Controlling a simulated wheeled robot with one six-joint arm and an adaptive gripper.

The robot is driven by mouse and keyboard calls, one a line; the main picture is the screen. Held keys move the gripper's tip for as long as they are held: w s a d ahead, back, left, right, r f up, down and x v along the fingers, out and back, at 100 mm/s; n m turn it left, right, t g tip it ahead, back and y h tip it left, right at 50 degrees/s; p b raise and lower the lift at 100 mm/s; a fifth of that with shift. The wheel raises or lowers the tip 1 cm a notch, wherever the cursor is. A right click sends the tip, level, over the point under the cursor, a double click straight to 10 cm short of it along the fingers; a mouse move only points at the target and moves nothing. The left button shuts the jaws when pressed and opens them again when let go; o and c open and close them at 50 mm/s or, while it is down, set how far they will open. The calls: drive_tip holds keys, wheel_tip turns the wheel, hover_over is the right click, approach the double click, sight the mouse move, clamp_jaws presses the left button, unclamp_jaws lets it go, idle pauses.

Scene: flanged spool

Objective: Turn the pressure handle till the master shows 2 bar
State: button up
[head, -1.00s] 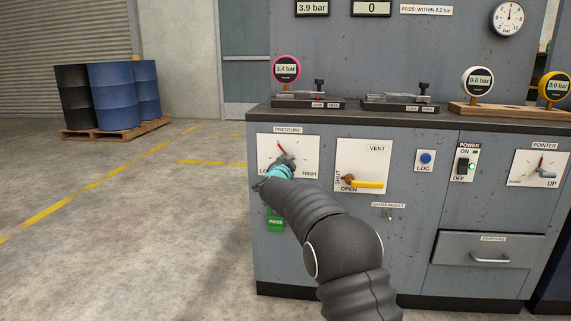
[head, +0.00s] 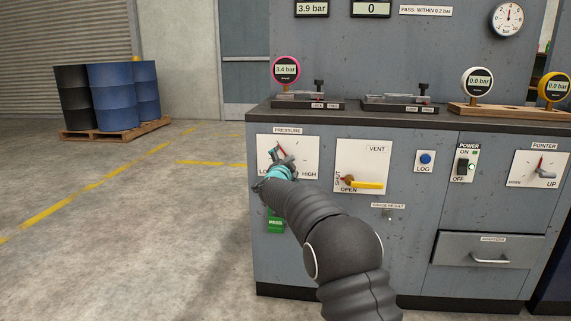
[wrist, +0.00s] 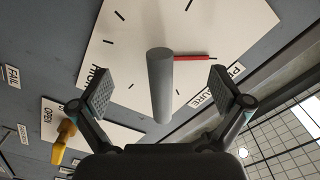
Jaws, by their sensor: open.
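The pressure handle is a grey bar (wrist: 160,85) with a red pointer (wrist: 192,58) on a white dial plate (wrist: 125,30) in the wrist view. In the head view, my gripper partly hides the handle on the PRESSURE plate (head: 307,150), and the pointer (head: 279,150) tilts up and left. My gripper (wrist: 160,93) is open, with one finger on each side of the handle and visible gaps to both. An upper display (head: 311,8) reads 3.9 bar; I cannot see a label saying whether it is the master. A pink gauge (head: 286,70) reads 3.4 bar.
A yellow VENT lever (head: 367,184) lies right of the pressure plate, near OPEN. A LOG button (head: 426,158), a power switch (head: 463,166) and a pointer dial (head: 540,167) are further right.

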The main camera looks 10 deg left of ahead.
drive_tip(key=s, duration=1.2)
drive_tip(key=shift+a, duration=0.2)
